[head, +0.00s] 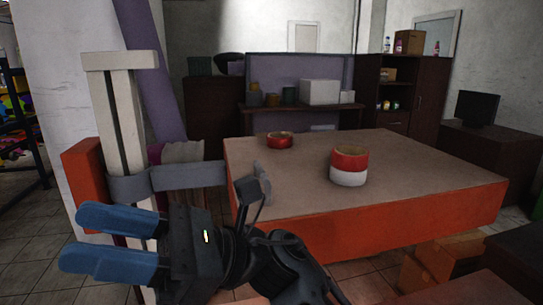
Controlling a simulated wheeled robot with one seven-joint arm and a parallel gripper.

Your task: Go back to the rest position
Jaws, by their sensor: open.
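My gripper (112,241) is at the lower left of the head view, with two blue fingers pointing left. The fingers are spread apart with nothing between them. It is in front of a pale upright post (121,120), left of the table (265,175). My dark arm reaches to it from the bottom of the view.
The table has orange sides and a brown top. A red and white round item (349,167) and a low red ring-shaped item (280,140) are on it. Cardboard boxes (450,254) are at the lower right. A monitor (477,109) stands on a dark cabinet at right.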

